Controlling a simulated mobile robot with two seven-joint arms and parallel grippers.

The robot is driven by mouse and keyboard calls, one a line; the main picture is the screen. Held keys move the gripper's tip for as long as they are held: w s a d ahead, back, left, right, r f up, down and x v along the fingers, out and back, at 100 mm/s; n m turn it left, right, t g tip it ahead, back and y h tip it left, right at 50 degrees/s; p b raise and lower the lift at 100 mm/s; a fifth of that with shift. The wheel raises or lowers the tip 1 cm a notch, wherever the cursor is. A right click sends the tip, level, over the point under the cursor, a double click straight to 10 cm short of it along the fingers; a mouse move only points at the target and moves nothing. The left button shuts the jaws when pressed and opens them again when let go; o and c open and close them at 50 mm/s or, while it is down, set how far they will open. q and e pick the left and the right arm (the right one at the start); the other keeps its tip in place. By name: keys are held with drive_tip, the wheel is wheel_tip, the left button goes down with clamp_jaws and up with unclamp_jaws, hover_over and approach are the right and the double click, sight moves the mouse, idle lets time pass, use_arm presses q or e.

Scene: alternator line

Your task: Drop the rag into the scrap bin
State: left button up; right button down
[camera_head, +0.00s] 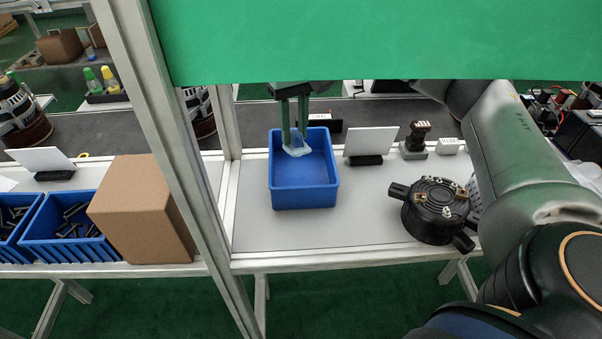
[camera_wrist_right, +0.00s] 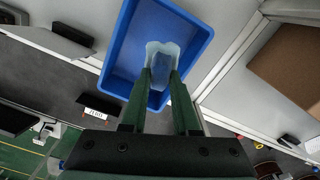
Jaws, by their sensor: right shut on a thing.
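The blue scrap bin (camera_head: 303,193) stands on the grey table in the middle of the head view. It also shows in the right wrist view (camera_wrist_right: 118,62). My right gripper (camera_head: 293,146) points down over the bin, its two green fingers inside the bin's outline. It is shut on the pale whitish-blue rag (camera_head: 298,151), which also shows between the fingertips in the right wrist view (camera_wrist_right: 160,50). The rag appears over the bin's inside; whether it touches the bin floor I cannot tell. My left gripper is not in view.
A black round alternator part (camera_head: 436,212) sits right of the bin. A white card on a dark stand (camera_head: 370,142) is just beside the bin. A cardboard box (camera_head: 145,210) and blue bins of metal parts (camera_head: 75,240) stand left, beyond an upright frame post (camera_head: 170,130). A green panel (camera_head: 380,40) hangs above.

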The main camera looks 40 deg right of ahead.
wheel_tip(320, 180, down, 3)
drive_tip(key=shift+r+b, duration=0.1)
drive_tip(key=shift+b, duration=0.7)
drive_tip(key=shift+f+b, duration=0.45)
drive_tip(key=shift+f, duration=0.2)
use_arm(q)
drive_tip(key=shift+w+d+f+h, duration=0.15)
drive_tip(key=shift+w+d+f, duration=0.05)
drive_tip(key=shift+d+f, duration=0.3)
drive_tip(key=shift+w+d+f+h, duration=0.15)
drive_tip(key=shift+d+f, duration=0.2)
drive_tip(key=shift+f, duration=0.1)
use_arm(e)
drive_tip(key=c, duration=0.6)
unclamp_jaws()
drive_tip(key=shift+r, duration=0.1)
